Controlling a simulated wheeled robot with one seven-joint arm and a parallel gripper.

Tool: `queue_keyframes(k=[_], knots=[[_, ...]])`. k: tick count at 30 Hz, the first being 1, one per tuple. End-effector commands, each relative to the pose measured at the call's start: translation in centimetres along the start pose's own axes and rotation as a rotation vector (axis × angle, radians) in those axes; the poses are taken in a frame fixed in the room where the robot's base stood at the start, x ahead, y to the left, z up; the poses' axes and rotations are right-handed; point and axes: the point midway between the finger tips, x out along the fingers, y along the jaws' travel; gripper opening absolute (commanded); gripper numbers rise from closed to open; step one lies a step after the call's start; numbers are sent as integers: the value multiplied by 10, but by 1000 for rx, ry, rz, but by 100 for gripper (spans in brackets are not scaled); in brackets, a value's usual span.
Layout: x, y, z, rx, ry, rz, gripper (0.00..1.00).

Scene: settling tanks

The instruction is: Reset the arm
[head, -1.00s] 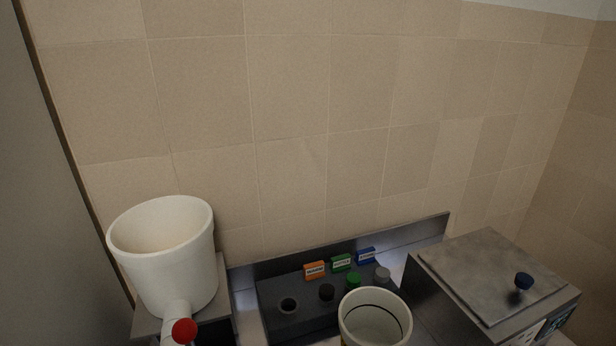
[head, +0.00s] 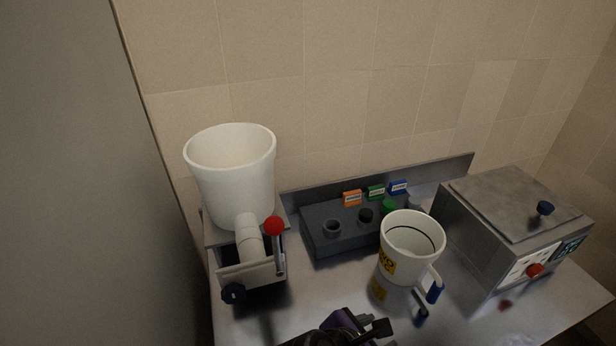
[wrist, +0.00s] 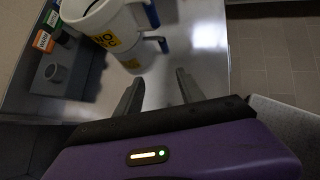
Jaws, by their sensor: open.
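My gripper (head: 376,328) shows at the bottom of the head view, low over the front of the metal counter. In the wrist view its two dark fingers (wrist: 158,92) stand apart with nothing between them. A white mug-like jug (head: 409,243) with a yellow label and a blue-tipped handle stands on the counter beyond my gripper; it also shows at the top left of the wrist view (wrist: 95,22). My fingers are apart from it. Most of my arm is out of the head view.
A white tank with a red-knobbed lever (head: 232,170) stands at the left. A dark rack (head: 318,238) with bottles and orange, green and blue labels is at the back. A metal box with a lid (head: 510,215) is at the right. The counter (head: 455,315) is clear at front right.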

Motion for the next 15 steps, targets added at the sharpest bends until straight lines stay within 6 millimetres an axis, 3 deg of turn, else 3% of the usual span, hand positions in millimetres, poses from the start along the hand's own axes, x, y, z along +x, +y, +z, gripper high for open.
queue_keyframes(k=[8,15], knots=[[-7,40,5,192,7,171,46],[-22,81,5,474,103,412,46]])
